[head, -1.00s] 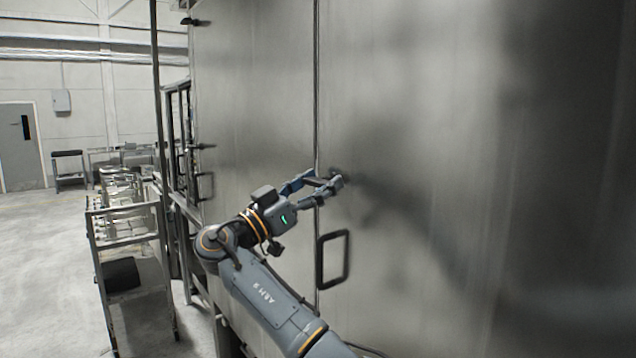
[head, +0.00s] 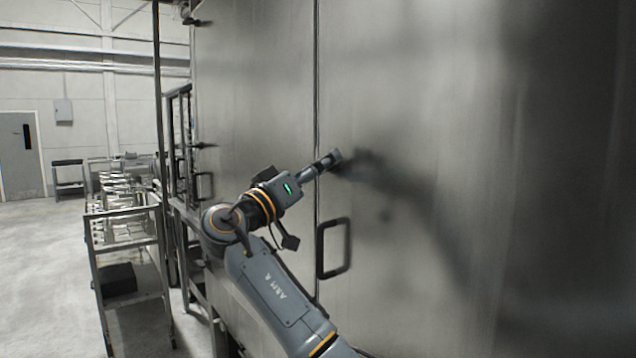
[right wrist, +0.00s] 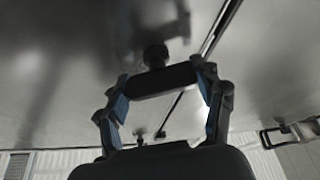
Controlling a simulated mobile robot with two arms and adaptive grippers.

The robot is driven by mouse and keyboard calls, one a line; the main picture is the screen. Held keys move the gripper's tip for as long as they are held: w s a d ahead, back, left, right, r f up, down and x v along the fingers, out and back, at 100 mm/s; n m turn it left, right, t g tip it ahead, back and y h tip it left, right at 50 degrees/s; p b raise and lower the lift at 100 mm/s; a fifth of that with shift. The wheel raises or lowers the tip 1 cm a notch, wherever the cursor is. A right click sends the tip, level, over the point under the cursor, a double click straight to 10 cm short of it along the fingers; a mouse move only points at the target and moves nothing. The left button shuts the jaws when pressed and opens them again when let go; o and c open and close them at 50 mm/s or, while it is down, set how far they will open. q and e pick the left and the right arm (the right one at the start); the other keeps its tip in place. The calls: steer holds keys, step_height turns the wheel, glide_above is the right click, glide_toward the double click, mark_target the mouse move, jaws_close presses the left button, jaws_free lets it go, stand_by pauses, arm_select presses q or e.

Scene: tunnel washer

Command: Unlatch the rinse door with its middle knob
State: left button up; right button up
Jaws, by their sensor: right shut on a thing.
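The rinse door (head: 430,90) is a tall brushed-steel panel, flush with the wall along a vertical seam. My right gripper (head: 330,160) reaches up to the door just right of this seam. In the right wrist view, my right gripper (right wrist: 160,88) is shut on the dark bar of the middle knob (right wrist: 150,79), with a finger at each end. The knob's round stem joins the door behind the bar. In the head view the fingers hide most of the knob. My left gripper is not in view.
A black loop handle (head: 347,248) stands out from the door below my right gripper. A metal rack cart (head: 122,212) and a framed structure stand to the left. The concrete floor (head: 40,270) at far left is clear.

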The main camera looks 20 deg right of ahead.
steer(key=n+t+y+b, duration=0.1)
steer(key=n, duration=0.3)
steer(key=n+t+y, duration=0.1)
steer(key=n+y, duration=0.1)
steer(key=n, duration=0.1)
steer(key=shift+r, duration=0.15)
steer(key=n+y+p, duration=0.1)
steer(key=n, duration=0.3)
steer(key=shift+y+p, duration=0.3)
steer(key=shift+p, duration=0.05)
steer(key=shift+n+g+y+p, duration=0.4)
steer(key=shift+n+p, duration=0.7)
steer(key=shift+n, duration=0.9)
steer(key=o, duration=1.2)
steer(key=shift+f, duration=0.2)
steer(key=shift+c, duration=0.2)
steer(key=v, duration=1.2)
